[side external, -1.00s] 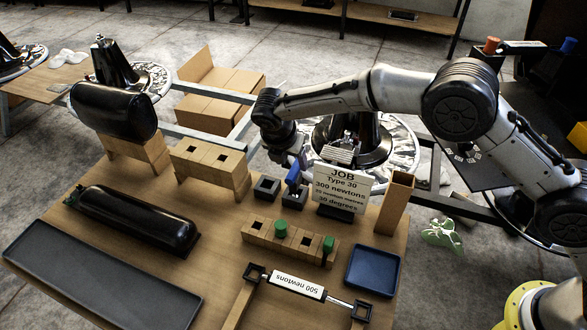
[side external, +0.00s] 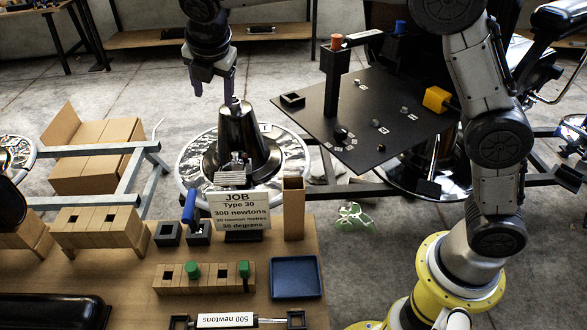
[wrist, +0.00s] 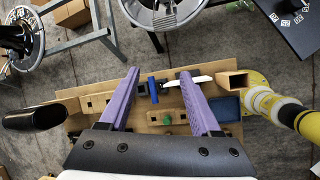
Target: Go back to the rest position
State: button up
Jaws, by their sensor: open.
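My gripper (side external: 212,85) is raised high in the side external view, in front of the black cone on the round silver base and above the far edge of the wooden bench. In the wrist view its two purple fingers (wrist: 163,100) are spread apart with nothing held between them. The bench and its items show well below the fingers. The blue-handled tool (side external: 189,207) stands upright in a black square holder (side external: 199,235), clear of my gripper.
A black board (side external: 365,105) stands behind right. A cardboard box (side external: 97,160) is at left.

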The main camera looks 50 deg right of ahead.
jog(key=s+d+r+m+t+y, duration=0.1)
jog(key=s+d+r+m, duration=0.35)
jog(key=s+d, duration=0.4)
jog(key=s+d+r+m, duration=0.4)
jog(key=s+d+m, duration=0.1)
jog(key=s, duration=0.6)
jog(key=s+f+m+y, duration=0.1)
jog(key=s+f+m, duration=1)
jog(key=s+m, duration=0.3)
jog(key=shift+s+d+f, duration=0.2)
jog(key=shift+s, duration=0.9)
